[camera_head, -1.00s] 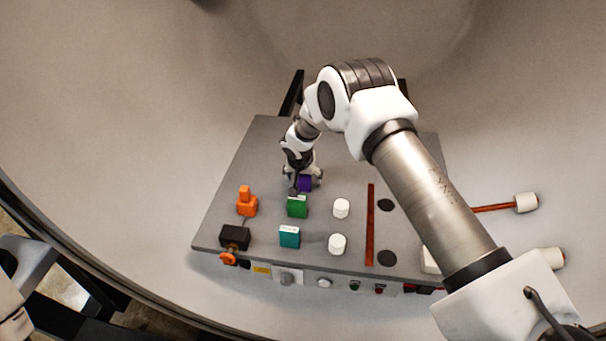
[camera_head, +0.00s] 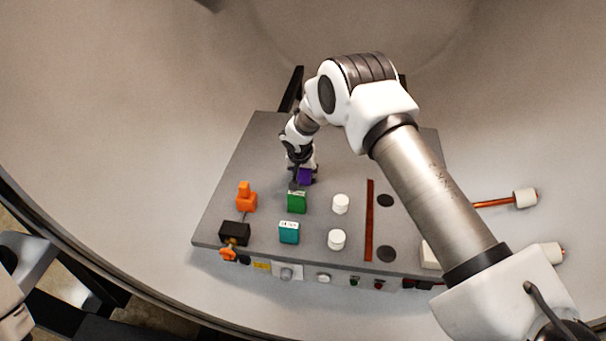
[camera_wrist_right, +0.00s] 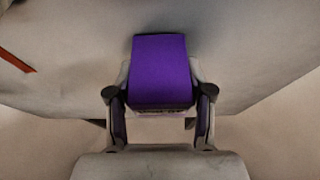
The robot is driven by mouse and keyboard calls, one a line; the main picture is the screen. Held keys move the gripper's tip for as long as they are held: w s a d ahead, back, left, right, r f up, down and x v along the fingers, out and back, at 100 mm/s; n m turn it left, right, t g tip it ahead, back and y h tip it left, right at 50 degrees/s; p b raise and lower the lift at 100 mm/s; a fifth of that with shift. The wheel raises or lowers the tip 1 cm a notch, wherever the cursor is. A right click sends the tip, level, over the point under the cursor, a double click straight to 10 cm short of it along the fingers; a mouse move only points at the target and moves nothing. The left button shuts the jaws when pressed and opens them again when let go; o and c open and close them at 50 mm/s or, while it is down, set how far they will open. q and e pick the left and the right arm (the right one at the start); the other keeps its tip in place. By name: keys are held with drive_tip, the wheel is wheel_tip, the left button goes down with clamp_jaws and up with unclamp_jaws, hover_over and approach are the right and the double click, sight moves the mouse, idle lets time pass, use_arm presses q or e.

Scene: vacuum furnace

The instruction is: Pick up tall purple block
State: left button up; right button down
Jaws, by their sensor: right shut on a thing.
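The tall purple block (camera_head: 306,177) is at my right gripper (camera_head: 301,177), behind the green block in the head view. In the right wrist view the purple block (camera_wrist_right: 160,70) fills the space between the two fingers of my right gripper (camera_wrist_right: 160,112), which is shut on it. Whether its base touches the panel is hard to tell. My left gripper is not in view; only a piece of what looks like my left arm shows at the lower left edge.
A green block (camera_head: 297,202) stands close in front of the gripper, with a teal block (camera_head: 289,233) nearer the front. An orange piece (camera_head: 246,198) and a black box (camera_head: 235,233) are at left. White cylinders (camera_head: 341,204) and a red-brown strip (camera_head: 369,220) are at right on the grey panel (camera_head: 262,150).

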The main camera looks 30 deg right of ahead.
use_arm(q)
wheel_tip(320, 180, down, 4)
drive_tip(key=b, duration=0.3)
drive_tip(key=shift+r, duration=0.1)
use_arm(e)
wheel_tip(320, 180, up, 17)
